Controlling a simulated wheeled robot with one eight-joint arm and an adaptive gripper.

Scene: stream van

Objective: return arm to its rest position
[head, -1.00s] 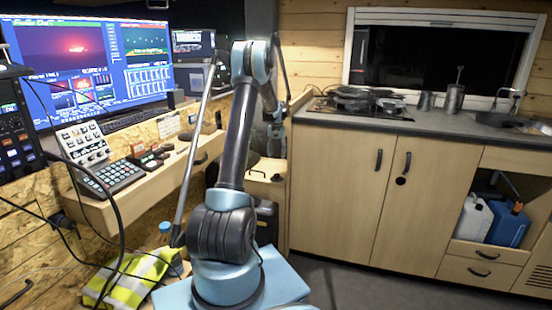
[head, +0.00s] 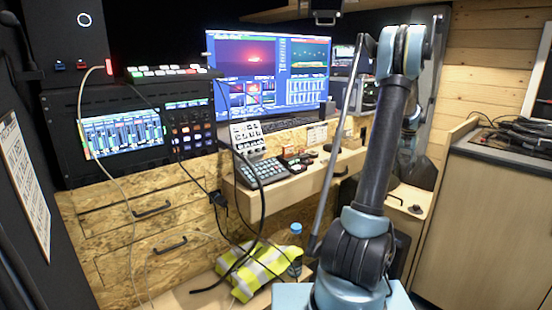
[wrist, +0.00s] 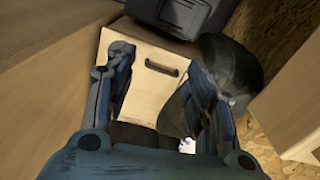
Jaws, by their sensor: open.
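My arm stands folded upright at the right of the head view, with its upper joint high and its lower joint above the light blue base. My gripper (wrist: 160,65) shows in the wrist view with its two dark blue fingers spread apart. Nothing is held between the fingers. Beyond them is a pale wooden front (wrist: 150,88) with a dark handle. In the head view the gripper is mostly hidden behind my arm links, so I cannot make out its fingers there.
A desk with a keypad (head: 264,171) and monitors (head: 268,75) stands left of my arm. A counter (head: 500,148) is at right. A black case (wrist: 178,15) and dark cloth-like thing (wrist: 235,62) crowd the wrist view.

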